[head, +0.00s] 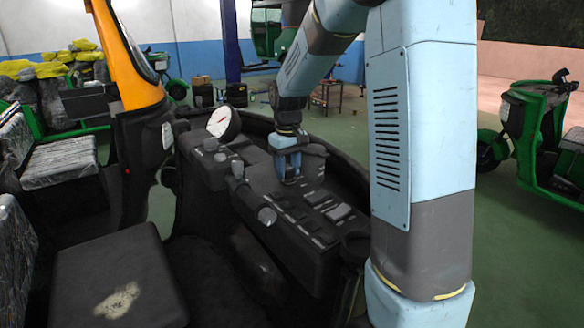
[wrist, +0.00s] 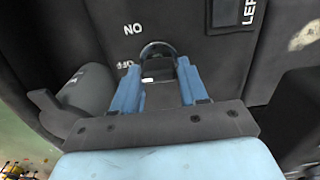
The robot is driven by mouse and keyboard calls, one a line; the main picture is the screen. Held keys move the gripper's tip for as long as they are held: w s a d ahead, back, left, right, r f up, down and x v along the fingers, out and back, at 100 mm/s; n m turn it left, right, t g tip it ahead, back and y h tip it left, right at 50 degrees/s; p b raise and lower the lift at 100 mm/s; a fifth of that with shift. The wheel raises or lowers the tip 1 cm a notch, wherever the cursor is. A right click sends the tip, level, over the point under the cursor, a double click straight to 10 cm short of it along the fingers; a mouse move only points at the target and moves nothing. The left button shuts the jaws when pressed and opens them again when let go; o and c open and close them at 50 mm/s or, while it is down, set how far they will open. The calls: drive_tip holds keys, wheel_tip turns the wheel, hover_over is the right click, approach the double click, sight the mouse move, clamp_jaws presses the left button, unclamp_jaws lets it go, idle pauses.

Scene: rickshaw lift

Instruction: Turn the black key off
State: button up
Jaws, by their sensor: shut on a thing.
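The black key shows in the wrist view between my fingers, its near end dark with a small pale patch (wrist: 152,78). It sits at a round metal key switch (wrist: 157,49) on the dark dashboard panel. Upside-down white "ON" and "OFF" labels are printed beside the switch. My gripper (wrist: 158,80) has its two blue fingers on either side of the key, shut on it. In the head view my gripper (head: 290,175) points down at the dashboard (head: 250,165); the key is hidden there. I cannot tell the key's exact angle.
A round white gauge (head: 223,123) stands on the dashboard left of my gripper. Grey knobs (head: 266,216) and switches line the console. A black seat (head: 115,280) is at the lower left. Another green rickshaw (head: 545,140) stands at the right, with open floor between.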

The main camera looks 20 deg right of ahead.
drive_tip(key=shift+d, duration=0.15)
drive_tip(key=o, duration=1)
drive_tip(key=shift+c, duration=0.2)
drive_tip(key=shift+r, duration=0.15)
wheel_tip(320, 180, up, 14)
drive_tip(key=shift+f, duration=0.25)
